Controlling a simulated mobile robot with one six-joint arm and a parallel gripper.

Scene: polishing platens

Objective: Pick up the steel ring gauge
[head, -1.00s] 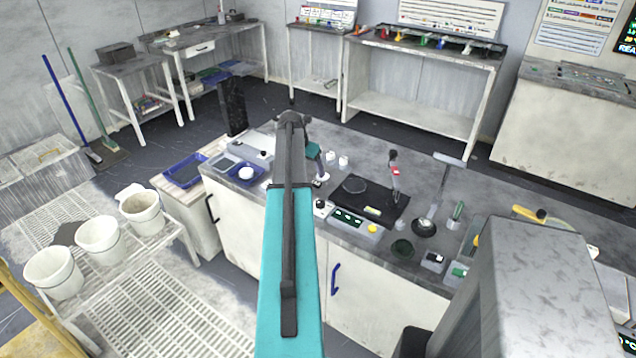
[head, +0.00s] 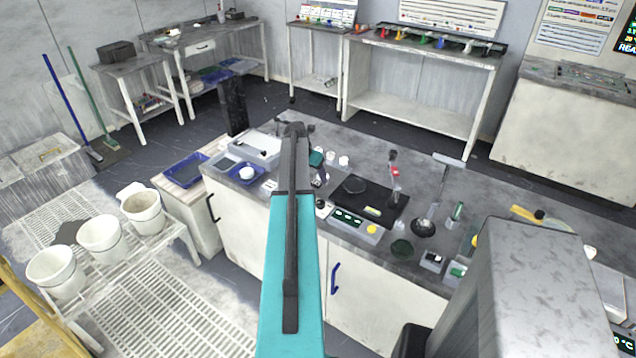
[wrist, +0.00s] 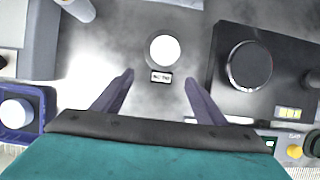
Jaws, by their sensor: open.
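I cannot identify the steel ring gauge for certain in either view. In the wrist view a pale round piece (wrist: 165,50) lies on the grey worktop, just beyond my gripper (wrist: 159,81) and between the lines of its two fingers. A small label (wrist: 161,77), too blurred to read, sits just below it, between the fingertips. My gripper is open, with its purple fingers spread and nothing between them but worktop and label. In the head view my arm hides part of the worktop, and the gripper is mostly hidden behind it.
A black unit with a dark round disc (wrist: 249,65) stands close to the right finger. A blue tray with a white round thing (wrist: 17,112) is at the left; the tray also shows in the head view (head: 232,177).

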